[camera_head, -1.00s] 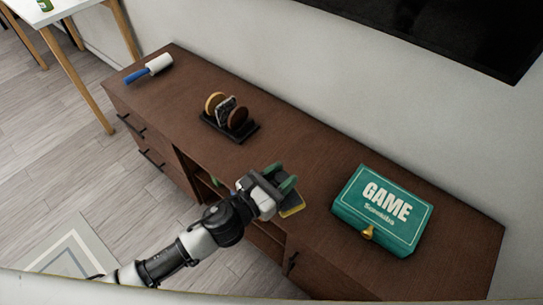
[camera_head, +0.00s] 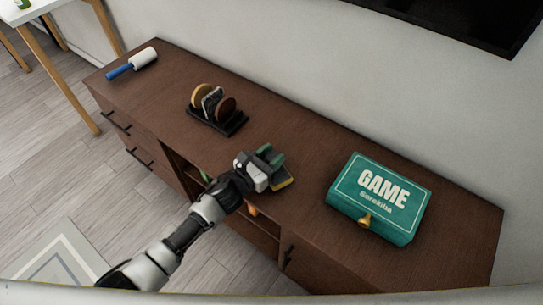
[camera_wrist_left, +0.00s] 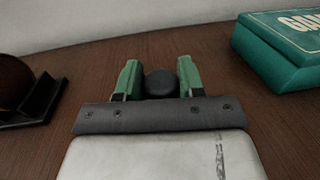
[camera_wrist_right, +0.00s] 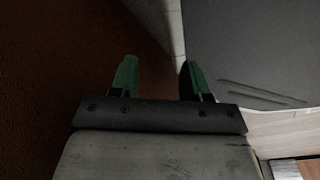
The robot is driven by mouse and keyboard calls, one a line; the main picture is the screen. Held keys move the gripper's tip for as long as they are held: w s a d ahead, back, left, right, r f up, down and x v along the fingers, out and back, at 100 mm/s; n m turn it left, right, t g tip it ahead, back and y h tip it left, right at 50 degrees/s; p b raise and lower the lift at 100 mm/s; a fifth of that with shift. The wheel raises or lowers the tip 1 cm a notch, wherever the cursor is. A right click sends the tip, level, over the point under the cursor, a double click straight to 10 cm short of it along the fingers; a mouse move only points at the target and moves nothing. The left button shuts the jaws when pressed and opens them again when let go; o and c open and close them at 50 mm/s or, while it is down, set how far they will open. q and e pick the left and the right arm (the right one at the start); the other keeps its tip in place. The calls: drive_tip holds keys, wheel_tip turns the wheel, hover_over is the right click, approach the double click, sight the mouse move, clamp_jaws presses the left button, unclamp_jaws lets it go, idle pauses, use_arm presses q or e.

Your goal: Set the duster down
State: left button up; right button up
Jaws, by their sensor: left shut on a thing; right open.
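The duster (camera_head: 284,183), a small block with a dark face and a yellow edge, is at the brown cabinet top (camera_head: 300,160), between the coaster rack and the game box. My left gripper (camera_head: 271,155) is shut on it from above. In the left wrist view the green fingertips (camera_wrist_left: 160,78) hold a dark rounded knob (camera_wrist_left: 160,84); the rest of the duster is hidden there. I cannot tell whether its underside touches the wood. My right gripper (camera_wrist_right: 158,75) shows only in its own wrist view, open and empty.
A teal game box (camera_head: 380,198) stands to the right. A black rack (camera_head: 226,124) with round coasters stands to the left. A blue-handled lint roller (camera_head: 132,64) lies at the far left end. The wood behind the gripper, toward the wall, is clear.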

drive_tip(key=shift+w, duration=0.1)
use_arm(q)
drive_tip(key=o, duration=1.1)
use_arm(e)
drive_tip(key=shift+w+a+r, duration=0.1)
drive_tip(key=shift+w+r, duration=0.1)
drive_tip(key=shift+w, duration=0.05)
drive_tip(key=shift+r, duration=0.1)
